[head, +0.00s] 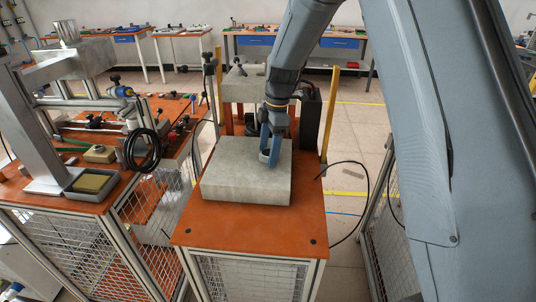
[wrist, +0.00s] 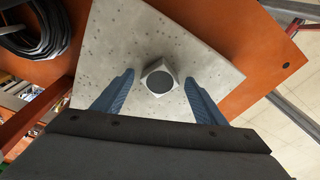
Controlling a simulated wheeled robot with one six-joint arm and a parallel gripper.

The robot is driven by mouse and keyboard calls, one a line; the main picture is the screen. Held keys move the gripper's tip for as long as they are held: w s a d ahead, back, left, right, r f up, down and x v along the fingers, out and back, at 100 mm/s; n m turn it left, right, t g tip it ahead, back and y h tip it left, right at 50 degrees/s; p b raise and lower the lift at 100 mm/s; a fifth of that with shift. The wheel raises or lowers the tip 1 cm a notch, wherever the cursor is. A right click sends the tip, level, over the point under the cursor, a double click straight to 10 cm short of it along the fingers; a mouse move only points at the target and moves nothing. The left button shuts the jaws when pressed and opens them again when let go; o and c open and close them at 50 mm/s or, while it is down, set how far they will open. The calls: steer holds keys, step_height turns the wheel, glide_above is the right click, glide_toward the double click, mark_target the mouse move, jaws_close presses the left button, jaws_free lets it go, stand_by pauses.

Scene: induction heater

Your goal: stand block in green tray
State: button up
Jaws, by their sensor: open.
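The block (wrist: 159,80) is small and light grey with a dark round face on top. It sits on the pale concrete slab (wrist: 105,55) in the wrist view. My gripper (wrist: 158,84) is open, with one blue finger to each side of the block and gaps showing between. In the head view my gripper (head: 269,158) is low over the slab, and the fingers partly hide the block (head: 264,155). A grey-rimmed tray (head: 92,195) with a yellow-green inside stands on the left orange table; nothing is seen in it.
The slab lies on an orange table (head: 245,235). On the left table are a metal stand (head: 40,130), a coiled black cable (head: 142,150) and a small beige box (head: 99,153). A gap separates the tables.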

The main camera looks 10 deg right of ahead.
steer(key=c, duration=1.2)
